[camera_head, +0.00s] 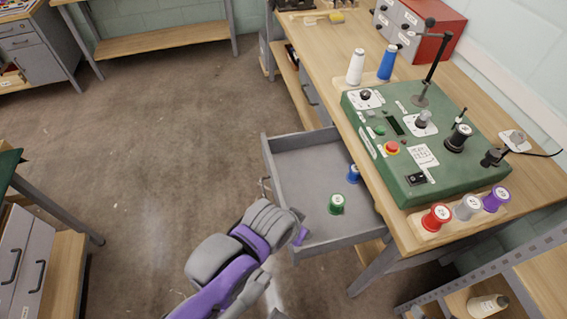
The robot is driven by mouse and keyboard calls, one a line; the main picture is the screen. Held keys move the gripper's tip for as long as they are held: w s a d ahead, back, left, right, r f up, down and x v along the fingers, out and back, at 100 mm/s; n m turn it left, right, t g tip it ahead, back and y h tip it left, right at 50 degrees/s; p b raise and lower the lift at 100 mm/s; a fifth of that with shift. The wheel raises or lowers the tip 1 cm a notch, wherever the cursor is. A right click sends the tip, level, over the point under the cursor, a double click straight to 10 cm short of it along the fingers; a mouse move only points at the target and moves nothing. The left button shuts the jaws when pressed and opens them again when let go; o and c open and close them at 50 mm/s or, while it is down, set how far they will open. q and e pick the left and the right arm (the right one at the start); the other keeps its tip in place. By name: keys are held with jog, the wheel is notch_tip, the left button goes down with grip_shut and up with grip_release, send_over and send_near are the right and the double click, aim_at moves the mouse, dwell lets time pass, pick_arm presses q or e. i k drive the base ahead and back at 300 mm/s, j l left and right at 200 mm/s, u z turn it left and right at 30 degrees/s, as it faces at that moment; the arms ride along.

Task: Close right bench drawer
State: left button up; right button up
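The right bench drawer (318,163) is a grey drawer pulled far out from under the wooden bench at right. Its front panel faces left and carries a handle (265,188). My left gripper (300,235), grey and purple, comes from the lower left and overlaps the drawer's near front corner in the picture. I cannot tell whether it touches the drawer. Its fingers are mostly hidden, so their opening is unclear. My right gripper is not in view.
On the bench (532,180) is a green control box (400,150). Shelving (500,275) stands lower right. The floor (160,140) left of the drawer is clear.

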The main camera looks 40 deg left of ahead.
aim_at(305, 168)
jog(key=j+u, duration=0.4)
jog(key=i+j+u, duration=0.1)
jog(key=j+u, duration=0.25)
jog(key=j, duration=0.15)
jog(key=i+j, duration=0.15)
jog(key=i+j+z, duration=0.15)
jog(key=j, duration=0.25)
jog(key=i+j, duration=0.1)
jog(key=j, duration=0.15)
